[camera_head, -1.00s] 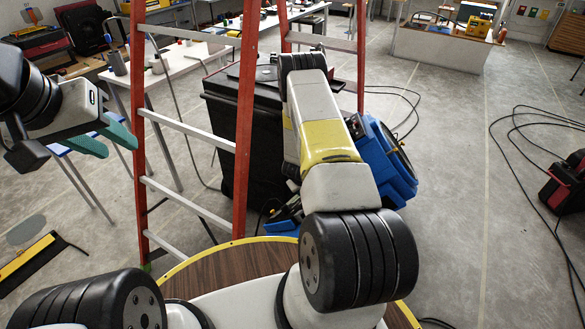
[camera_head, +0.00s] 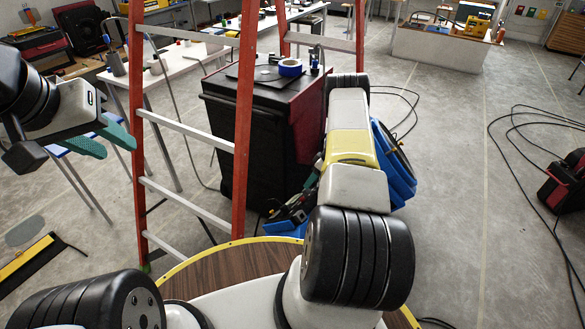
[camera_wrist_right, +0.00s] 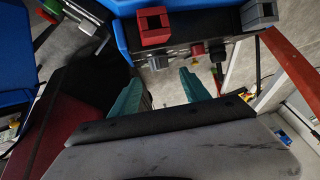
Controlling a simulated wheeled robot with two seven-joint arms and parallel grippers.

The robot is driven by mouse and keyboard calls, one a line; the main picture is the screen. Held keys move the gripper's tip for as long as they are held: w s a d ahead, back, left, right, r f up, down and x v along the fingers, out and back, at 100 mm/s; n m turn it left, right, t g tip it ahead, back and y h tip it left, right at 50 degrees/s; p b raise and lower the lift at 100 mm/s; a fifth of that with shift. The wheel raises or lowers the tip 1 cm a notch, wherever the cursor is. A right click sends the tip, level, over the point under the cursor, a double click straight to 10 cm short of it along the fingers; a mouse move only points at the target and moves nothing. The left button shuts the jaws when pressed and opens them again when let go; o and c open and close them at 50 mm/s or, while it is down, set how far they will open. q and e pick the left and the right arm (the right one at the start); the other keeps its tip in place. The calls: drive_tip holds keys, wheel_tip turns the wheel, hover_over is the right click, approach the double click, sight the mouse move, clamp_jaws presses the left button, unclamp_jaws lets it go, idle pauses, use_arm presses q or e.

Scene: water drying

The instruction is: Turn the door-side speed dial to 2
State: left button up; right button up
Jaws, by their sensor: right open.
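A blue machine (camera_head: 401,178) stands on the floor behind my right arm in the head view, partly covered by it. In the right wrist view its blue body (camera_wrist_right: 186,8) fills the top, with a dark panel carrying a red block (camera_wrist_right: 154,27), a grey block (camera_wrist_right: 258,14) and small knobs, one red (camera_wrist_right: 197,49). I cannot tell which knob is the door-side speed dial or read its setting. My right gripper (camera_wrist_right: 160,84) is open and empty, its teal fingers below the panel, apart from the knobs. My left gripper (camera_head: 106,140) is open and empty at the left.
A red stepladder (camera_head: 243,110) stands left of my right arm. Behind it is a black and red cabinet (camera_head: 225,115) with a blue tape roll (camera_head: 290,68) on top. Cables (camera_head: 525,150) lie on the floor at right. Open floor lies right of the blue machine.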

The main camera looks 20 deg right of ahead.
sight(306, 191)
drive_tip(key=x, duration=0.5)
drive_tip(key=shift+w+a+f, duration=0.1)
drive_tip(key=shift+a+f, duration=0.05)
drive_tip(key=shift+f, duration=0.2)
clamp_jaws()
